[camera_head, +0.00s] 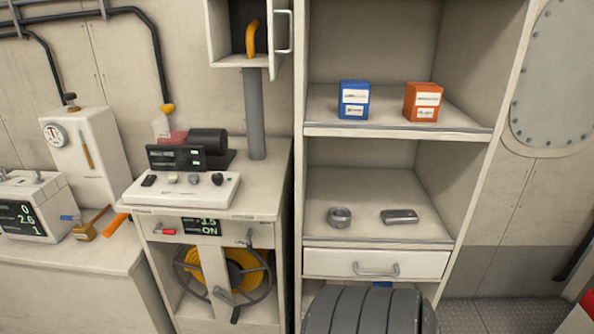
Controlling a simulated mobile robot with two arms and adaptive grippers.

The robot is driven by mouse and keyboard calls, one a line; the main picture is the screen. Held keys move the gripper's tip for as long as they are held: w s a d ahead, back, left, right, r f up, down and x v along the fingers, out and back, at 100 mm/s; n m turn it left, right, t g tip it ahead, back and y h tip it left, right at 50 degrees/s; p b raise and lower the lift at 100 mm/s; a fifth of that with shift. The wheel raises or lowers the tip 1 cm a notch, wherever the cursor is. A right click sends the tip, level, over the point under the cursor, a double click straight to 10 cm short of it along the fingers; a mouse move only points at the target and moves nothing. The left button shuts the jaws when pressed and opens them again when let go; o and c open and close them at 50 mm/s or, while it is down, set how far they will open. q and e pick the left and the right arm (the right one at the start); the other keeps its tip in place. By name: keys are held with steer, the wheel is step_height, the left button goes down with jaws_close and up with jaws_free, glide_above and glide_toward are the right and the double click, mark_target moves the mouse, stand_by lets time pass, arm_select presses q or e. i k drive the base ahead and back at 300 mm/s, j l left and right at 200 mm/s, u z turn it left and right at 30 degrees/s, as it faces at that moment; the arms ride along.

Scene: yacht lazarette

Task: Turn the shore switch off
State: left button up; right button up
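No label marks the shore switch, so I cannot tell which control it is. A yellow handle (252,38) stands upright inside a small wall box (228,61) at the top, whose door is open to the right. A white control panel (181,192) on the counter carries a black switch (149,181) and several small knobs. Below it, the cabinet front has a red-tipped lever (166,231) at the left, a small display (201,226) and a grey lever (248,238) at the right. Neither of my grippers is in view.
A shelf unit (398,132) at the right holds a blue box (354,100), an orange box (423,102), a ring and a small metal case. A closed drawer (377,265) is below. A yellow hose reel (222,271) sits under the counter. A dark ribbed object (365,311) is in front.

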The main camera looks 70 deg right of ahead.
mark_target(250, 248)
steer(key=z, duration=1.8)
